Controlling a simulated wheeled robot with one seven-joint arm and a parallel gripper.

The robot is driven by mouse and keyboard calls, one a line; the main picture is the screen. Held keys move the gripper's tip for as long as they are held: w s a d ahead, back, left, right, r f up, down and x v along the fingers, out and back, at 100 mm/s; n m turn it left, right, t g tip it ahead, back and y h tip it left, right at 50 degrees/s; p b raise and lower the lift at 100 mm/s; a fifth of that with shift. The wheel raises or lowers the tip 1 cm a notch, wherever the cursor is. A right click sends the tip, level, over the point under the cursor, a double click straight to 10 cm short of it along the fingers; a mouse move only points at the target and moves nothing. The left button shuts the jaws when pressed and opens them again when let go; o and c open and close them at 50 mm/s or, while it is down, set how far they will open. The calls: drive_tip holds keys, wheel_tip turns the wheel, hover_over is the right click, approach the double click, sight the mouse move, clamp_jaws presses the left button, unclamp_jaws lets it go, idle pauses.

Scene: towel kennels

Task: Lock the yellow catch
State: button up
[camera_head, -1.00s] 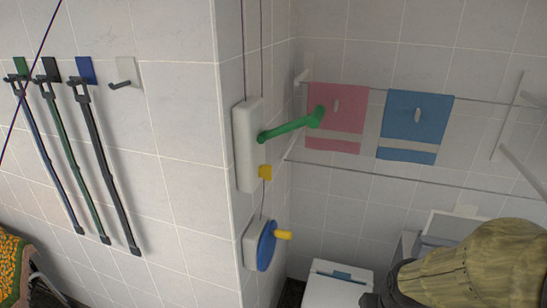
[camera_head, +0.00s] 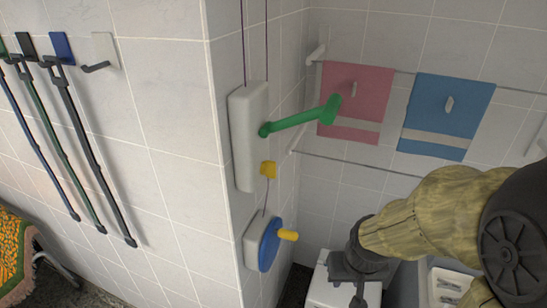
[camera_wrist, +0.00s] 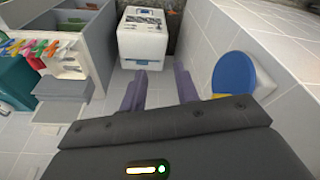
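The yellow catch (camera_head: 268,170) is a small block at the lower edge of a white wall box (camera_head: 247,135). A green lever (camera_head: 298,121) on that box points right, tilted slightly up. Below, a blue wheel (camera_head: 268,245) with a yellow handle (camera_head: 288,235) sits on a second white mount; a thin cord runs between. In the wrist view the blue wheel (camera_wrist: 234,78) is right of my gripper (camera_wrist: 160,82). The gripper is open and empty, its fingers apart. In the head view my gripper (camera_head: 357,292) is low, right of the wheel and away from the catch.
Pink (camera_head: 355,100) and blue (camera_head: 445,115) towels hang on a rail behind. Straps (camera_head: 85,150) hang from hooks on the left wall. A white box (camera_wrist: 142,38) stands ahead in the wrist view, with shelves of coloured things to the left.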

sight(274, 162)
drive_tip(key=w+r+n+y+b, duration=0.2)
drive_tip(key=w+r+n+y, duration=0.2)
drive_tip(key=r, duration=0.4)
drive_tip(key=w+r+n+t+y+b, duration=0.1)
drive_tip(key=w+r+n+y, duration=0.3)
drive_tip(key=r, duration=0.4)
drive_tip(key=w+r+n+t+y+b, duration=0.1)
drive_tip(key=w+r+n+y+b, duration=0.3)
drive_tip(key=r+n, duration=0.2)
wheel_tip(274, 162, up, 3)
drive_tip(key=shift+w+a+f+y, duration=0.1)
drive_tip(key=shift+w+a+y, duration=0.15)
drive_tip(key=shift+w+y, duration=0.15)
drive_tip(key=shift+a, duration=0.1)
drive_tip(key=p+x, duration=0.4)
drive_tip(key=x, duration=1.2)
drive_tip(key=shift+w+a+f+p, duration=0.1)
drive_tip(key=shift+a+p, duration=0.1)
drive_tip(key=shift+p, duration=0.2)
drive_tip(key=shift+w+a+f, duration=0.15)
drive_tip(key=shift+a+f, duration=0.15)
clamp_jaws()
